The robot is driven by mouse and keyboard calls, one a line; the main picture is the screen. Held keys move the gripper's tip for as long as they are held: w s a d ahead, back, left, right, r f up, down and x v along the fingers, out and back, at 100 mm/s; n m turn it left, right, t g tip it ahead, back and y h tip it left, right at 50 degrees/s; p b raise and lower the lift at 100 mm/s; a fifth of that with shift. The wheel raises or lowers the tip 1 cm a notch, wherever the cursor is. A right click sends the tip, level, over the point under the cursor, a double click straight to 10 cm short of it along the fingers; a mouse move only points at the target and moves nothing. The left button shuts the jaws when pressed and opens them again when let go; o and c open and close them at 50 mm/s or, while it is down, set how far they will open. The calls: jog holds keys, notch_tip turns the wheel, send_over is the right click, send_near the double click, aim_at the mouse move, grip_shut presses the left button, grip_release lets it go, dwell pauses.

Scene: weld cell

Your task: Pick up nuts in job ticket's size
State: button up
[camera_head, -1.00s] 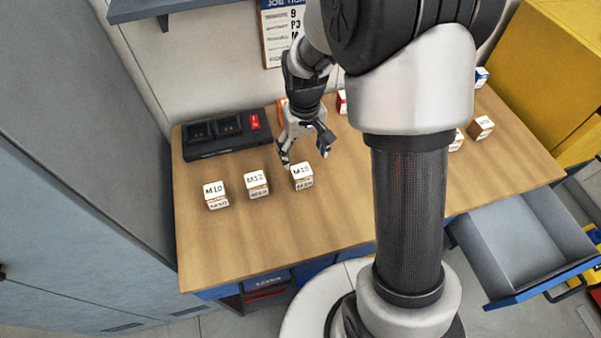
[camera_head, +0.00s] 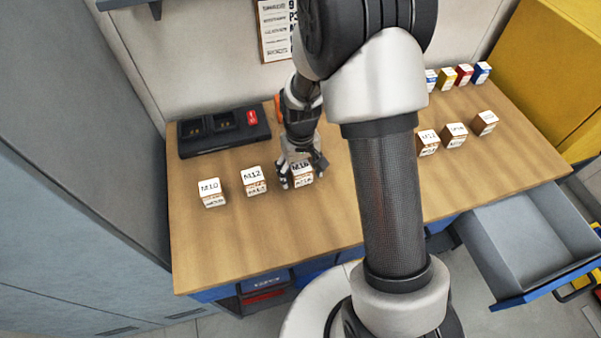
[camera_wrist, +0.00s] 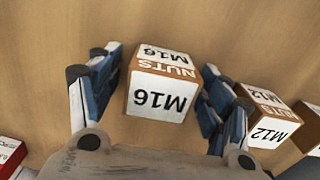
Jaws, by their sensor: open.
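The M16 nuts box (camera_head: 302,176) is white and brown and stands on the wooden bench. In the wrist view the M16 box (camera_wrist: 160,85) reads "NUTS M16" and sits between my open fingers. My gripper (camera_head: 300,175) is lowered around it, one finger on each side; the fingers look apart from the box in the wrist view (camera_wrist: 158,90). The M12 box (camera_head: 254,181) and M10 box (camera_head: 212,192) stand to its left. The job ticket (camera_head: 275,30) hangs on the wall; its top is cut off and its size line is mostly hidden by my arm.
A black charger dock (camera_head: 222,130) stands at the back left. More white and brown boxes (camera_head: 455,135) and small coloured boxes (camera_head: 463,75) stand on the right of the bench (camera_head: 250,235). An open grey drawer (camera_head: 525,240) juts out at the front right. The bench front is clear.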

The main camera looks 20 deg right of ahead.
jog(key=c, duration=1.5)
